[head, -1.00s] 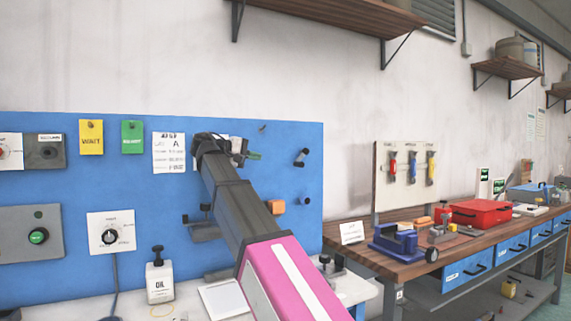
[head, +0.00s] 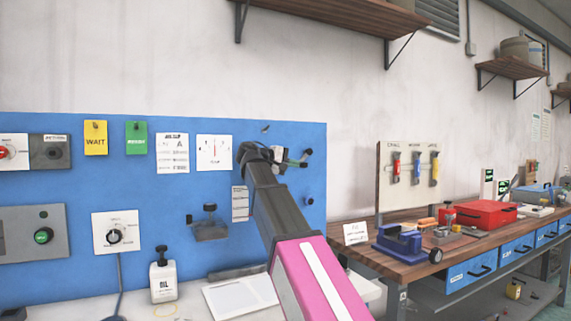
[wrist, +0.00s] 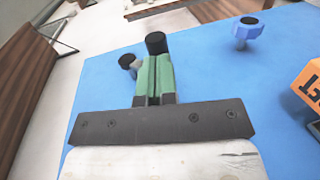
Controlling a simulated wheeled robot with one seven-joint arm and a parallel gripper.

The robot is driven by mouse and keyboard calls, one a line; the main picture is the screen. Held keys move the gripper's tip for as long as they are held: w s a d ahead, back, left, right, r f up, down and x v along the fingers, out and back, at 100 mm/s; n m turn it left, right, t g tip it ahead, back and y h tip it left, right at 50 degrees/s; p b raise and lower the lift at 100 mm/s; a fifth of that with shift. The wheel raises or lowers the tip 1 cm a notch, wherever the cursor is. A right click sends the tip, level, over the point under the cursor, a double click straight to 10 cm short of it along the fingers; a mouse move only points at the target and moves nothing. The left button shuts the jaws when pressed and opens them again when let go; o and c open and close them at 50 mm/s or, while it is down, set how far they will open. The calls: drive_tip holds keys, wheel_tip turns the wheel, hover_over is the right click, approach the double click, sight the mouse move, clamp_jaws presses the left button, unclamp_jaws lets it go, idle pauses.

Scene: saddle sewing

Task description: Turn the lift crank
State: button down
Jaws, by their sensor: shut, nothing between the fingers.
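The crank (head: 307,153) is a small part with black ends at the upper right of the blue panel. In the wrist view, its black cylindrical end (wrist: 156,43) shows just past my fingertips, with a second black end (wrist: 128,62) and grey metal to the left. My gripper (head: 296,163) has green fingers and is close to the crank, at its left in the head view. In the wrist view, the fingers (wrist: 154,62) are together with nothing between them. I cannot tell whether they touch the crank. The fingers hide part of it.
A blue star knob (wrist: 247,30) and an orange box (wrist: 309,88) are on the panel (wrist: 225,75) to the right in the wrist view. A gauge card (head: 213,153) hangs left of my arm. A workbench (head: 410,270) with tools stands to the right.

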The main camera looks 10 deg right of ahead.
drive_tip(key=shift+d, duration=0.15)
drive_tip(key=shift+f, duration=0.15)
drive_tip(key=shift+w+d+f+h, duration=0.1)
drive_tip(key=shift+d+f+h, duration=0.05)
drive_tip(key=shift+h, duration=0.25)
drive_tip(key=shift+f, duration=0.1)
drive_tip(key=w+d+f+t+h, duration=0.1)
drive_tip(key=w+d+f+h, duration=0.2)
drive_tip(key=d, duration=0.6)
drive_tip(key=shift+f+t+h, duration=0.3)
drive_tip(key=shift+f+h, duration=0.1)
drive_tip(key=shift+f, duration=0.2)
idle(0.5)
idle(1.1)
